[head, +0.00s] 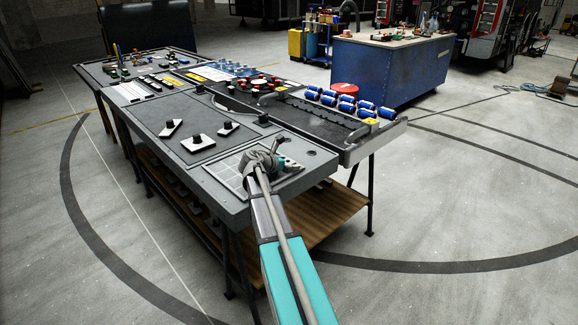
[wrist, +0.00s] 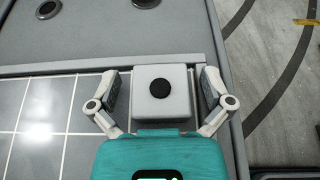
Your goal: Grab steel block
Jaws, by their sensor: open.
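In the wrist view a light grey steel block (wrist: 178,108) with a round black spot on its top sits on the table between my gripper's fingers. My gripper (wrist: 162,92) is open, with one finger on each side of the block and a small gap showing on both sides. The near side of the block is hidden by the teal gripper body. In the head view my gripper (head: 268,160) is over the near right end of the grey workbench (head: 215,188); the block cannot be made out clearly there, being partly behind my gripper and arm.
Several pale blocks with black knobs (head: 197,142) stand farther back on the bench. A grey tray (head: 310,122) with several blue cylinders (head: 347,103) is on the right. The bench's edge is close on the right.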

